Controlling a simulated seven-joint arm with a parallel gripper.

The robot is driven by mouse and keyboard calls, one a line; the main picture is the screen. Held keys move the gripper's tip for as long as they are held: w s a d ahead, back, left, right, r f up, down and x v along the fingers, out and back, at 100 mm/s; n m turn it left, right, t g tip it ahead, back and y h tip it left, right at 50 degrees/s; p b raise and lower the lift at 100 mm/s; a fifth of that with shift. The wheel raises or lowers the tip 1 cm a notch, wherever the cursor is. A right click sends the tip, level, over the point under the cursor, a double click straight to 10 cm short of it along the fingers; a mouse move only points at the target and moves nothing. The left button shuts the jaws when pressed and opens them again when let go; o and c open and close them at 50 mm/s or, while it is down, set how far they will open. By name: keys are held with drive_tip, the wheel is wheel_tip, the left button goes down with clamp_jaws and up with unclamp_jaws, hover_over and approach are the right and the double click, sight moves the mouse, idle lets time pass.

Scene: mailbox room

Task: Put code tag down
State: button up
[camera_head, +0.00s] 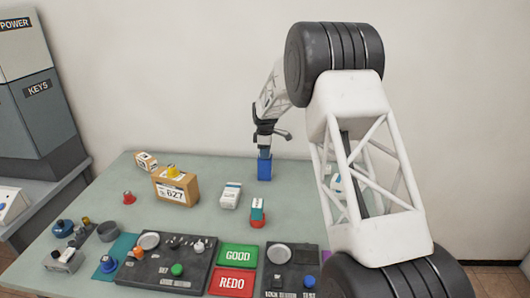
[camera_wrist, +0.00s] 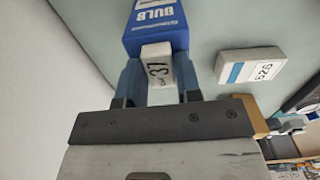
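A small white code tag (camera_wrist: 157,65) with dark digits, seemingly "37", sits between the two blue-grey fingers of my gripper (camera_wrist: 158,80) in the wrist view. The fingers press against its two sides. The tag overlaps the near end of a blue box (camera_wrist: 156,24) marked "BULB"; I cannot tell whether they touch. In the head view my gripper (camera_head: 264,149) is directly above the blue box (camera_head: 264,170), which stands at the back of the table (camera_head: 200,228). The tag cannot be made out there.
A white box (camera_head: 231,195) and a cardboard box (camera_head: 175,187) marked "627" stand to the left. A red and teal item (camera_head: 257,212) is in front.

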drive_tip(key=o, duration=0.3)
drive_tip(key=shift+r, duration=0.15)
wheel_tip(320, 180, up, 12)
drive_tip(key=shift+r, duration=0.1)
idle(0.7)
idle(0.6)
